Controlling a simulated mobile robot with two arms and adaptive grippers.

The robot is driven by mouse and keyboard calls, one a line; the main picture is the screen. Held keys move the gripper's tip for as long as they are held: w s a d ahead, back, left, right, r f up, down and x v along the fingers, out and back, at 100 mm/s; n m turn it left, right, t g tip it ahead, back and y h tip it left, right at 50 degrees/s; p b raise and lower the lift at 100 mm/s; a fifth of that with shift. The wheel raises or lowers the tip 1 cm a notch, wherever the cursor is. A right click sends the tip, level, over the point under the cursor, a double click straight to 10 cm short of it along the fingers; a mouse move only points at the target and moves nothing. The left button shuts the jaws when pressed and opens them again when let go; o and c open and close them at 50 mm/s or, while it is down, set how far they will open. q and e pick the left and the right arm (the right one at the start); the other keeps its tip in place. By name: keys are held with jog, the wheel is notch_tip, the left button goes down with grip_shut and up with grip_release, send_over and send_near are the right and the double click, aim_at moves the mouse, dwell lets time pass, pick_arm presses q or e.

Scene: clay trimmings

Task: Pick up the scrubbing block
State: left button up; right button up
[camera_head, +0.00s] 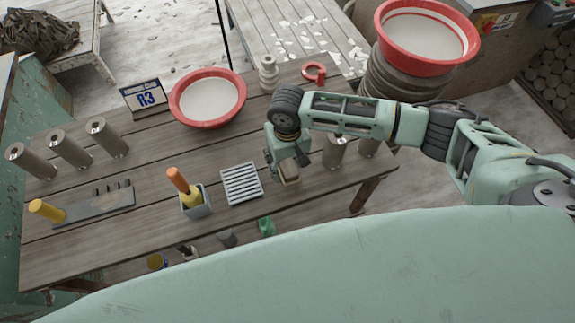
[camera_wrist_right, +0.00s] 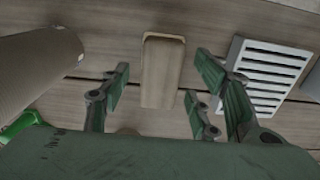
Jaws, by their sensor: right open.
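The scrubbing block appears to be the tan wooden block (camera_wrist_right: 162,72) lying on the table in the right wrist view. In the head view only part of the block (camera_head: 290,178) shows under my right gripper. My right gripper (camera_wrist_right: 160,90) is open, with its fingers on either side of the block's line and apart from it. In the head view the right gripper (camera_head: 284,160) is above the table, at the block. How high the fingers are above the tabletop is hard to tell. My left gripper is not in view.
A slatted grey rack (camera_head: 242,184) lies just left of the block. A grey cylinder (camera_wrist_right: 36,68) stands close on the other side. A grey holder (camera_head: 197,206) contains an orange-handled tool. A red-rimmed basin (camera_head: 207,98) sits farther back. Bare planks lie between them.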

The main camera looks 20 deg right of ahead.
jog(key=shift+f, duration=0.6)
jog(key=c, duration=1.3)
